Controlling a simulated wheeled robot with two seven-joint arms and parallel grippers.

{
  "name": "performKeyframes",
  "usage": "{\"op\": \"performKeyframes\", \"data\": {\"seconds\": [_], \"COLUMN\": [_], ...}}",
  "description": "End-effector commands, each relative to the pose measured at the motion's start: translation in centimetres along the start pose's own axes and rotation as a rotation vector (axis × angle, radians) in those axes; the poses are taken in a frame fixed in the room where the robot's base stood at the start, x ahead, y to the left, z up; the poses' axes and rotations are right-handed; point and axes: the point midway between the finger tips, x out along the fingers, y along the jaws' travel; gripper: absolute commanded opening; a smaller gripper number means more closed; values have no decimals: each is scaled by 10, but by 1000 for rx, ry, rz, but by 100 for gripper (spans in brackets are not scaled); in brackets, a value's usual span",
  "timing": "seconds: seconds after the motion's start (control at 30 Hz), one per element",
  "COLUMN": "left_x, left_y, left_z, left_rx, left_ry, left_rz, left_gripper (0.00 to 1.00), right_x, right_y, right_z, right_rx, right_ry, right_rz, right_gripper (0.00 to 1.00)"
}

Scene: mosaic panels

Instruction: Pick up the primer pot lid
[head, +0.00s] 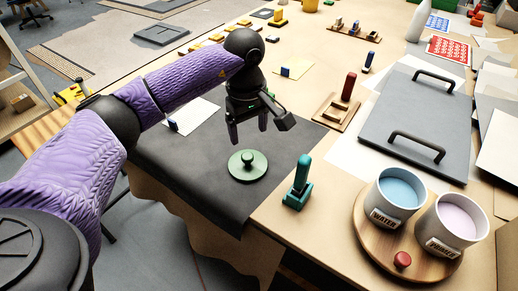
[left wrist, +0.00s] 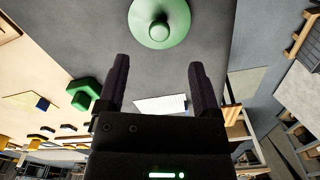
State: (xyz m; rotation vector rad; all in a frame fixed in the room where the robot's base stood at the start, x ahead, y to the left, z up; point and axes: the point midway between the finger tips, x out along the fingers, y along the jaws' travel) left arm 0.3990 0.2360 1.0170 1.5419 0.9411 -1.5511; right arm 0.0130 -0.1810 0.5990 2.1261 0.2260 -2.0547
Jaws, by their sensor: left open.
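A round green lid (head: 249,167) with a knob on top lies flat on the dark mat (head: 185,160). It also shows at the top of the left wrist view (left wrist: 160,22), beyond the fingertips. My left gripper (head: 248,134) is open and empty above the lid, apart from it, with its fingers pointing down. In the left wrist view the two fingers (left wrist: 158,66) stand wide apart with nothing between them. The pot marked PRIMER (head: 448,225) stands uncovered at the right, with pale pink contents. My right gripper is not in view.
A pot marked WATER (head: 397,195) stands beside the primer pot on a round wooden board (head: 372,238) with a red knob (head: 402,260). A teal-handled tool (head: 299,185) stands right of the mat. A grey panel with two handles (head: 425,115) lies behind the pots.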

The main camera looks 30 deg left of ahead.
Motion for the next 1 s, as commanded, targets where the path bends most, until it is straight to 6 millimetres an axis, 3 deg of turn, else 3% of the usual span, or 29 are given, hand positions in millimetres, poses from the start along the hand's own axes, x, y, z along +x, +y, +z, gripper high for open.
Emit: {"op": "performKeyframes", "data": {"seconds": [0.17, 0.5, 0.6, 0.8, 1.0], "left_x": [17, 90, 99, 99, 98], "left_y": [-2, -1, 0, 0, 0], "left_z": [-2, -12, -11, -12, -12], "left_rx": [-1, -2, -1, -1, -1], "left_ry": [7, 4, 5, 6, 5], "left_rz": [-13, -11, -9, -7, -7], "left_gripper": [83, 83, 83, 83, 42], "right_x": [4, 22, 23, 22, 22], "right_y": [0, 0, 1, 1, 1], "right_z": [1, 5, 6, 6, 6], "right_rx": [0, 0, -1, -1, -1], "right_ry": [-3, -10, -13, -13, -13], "right_rz": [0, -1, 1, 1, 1], "right_gripper": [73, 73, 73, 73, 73]}}
